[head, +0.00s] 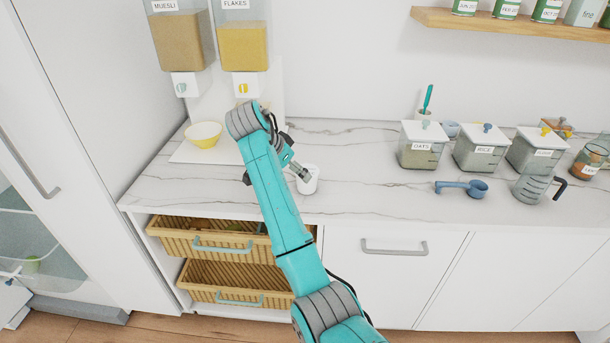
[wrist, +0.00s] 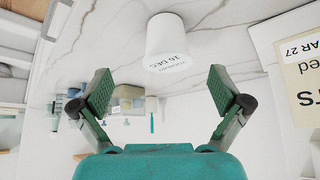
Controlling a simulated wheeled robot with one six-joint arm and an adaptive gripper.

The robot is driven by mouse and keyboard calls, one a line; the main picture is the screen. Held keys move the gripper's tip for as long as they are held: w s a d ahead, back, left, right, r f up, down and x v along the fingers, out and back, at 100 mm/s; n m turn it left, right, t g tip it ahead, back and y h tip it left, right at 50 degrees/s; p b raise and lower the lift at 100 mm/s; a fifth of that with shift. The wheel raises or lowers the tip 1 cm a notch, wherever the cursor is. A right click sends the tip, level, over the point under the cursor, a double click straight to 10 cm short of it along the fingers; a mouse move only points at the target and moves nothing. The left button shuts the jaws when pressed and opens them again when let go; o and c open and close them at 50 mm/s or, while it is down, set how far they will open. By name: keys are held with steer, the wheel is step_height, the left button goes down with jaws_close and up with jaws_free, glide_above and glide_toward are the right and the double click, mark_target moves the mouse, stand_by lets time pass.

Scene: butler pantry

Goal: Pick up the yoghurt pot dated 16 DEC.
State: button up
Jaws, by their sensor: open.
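A white yoghurt pot (wrist: 167,40) stands on the marble counter in the wrist view, its dark print appearing upside down and reading 16 DEC. In the head view a white pot (head: 309,180) stands near the counter's front edge, partly covered by my gripper (head: 301,173). In the wrist view my gripper (wrist: 160,88) is open and empty. The pot lies ahead of the gap between the two fingers, with no visible contact.
Canisters for oats (head: 420,158) and rice (head: 479,160), a blue scoop (head: 462,188) and a jug (head: 533,188) stand to the right. A yellow bowl (head: 203,135) is left. The upper wicker drawer (head: 180,243) is below.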

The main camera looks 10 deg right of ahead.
steer(key=shift+m, duration=0.4)
steer(key=x, duration=0.3)
steer(key=w+x, duration=0.1)
steer(key=x, duration=0.2)
steer(key=r+x, duration=0.1)
steer(key=x, duration=0.2)
steer(key=shift+w+d, duration=0.4)
steer(key=c, duration=1.4)
steer(key=shift+o, duration=0.2)
steer(key=shift+r, duration=0.1)
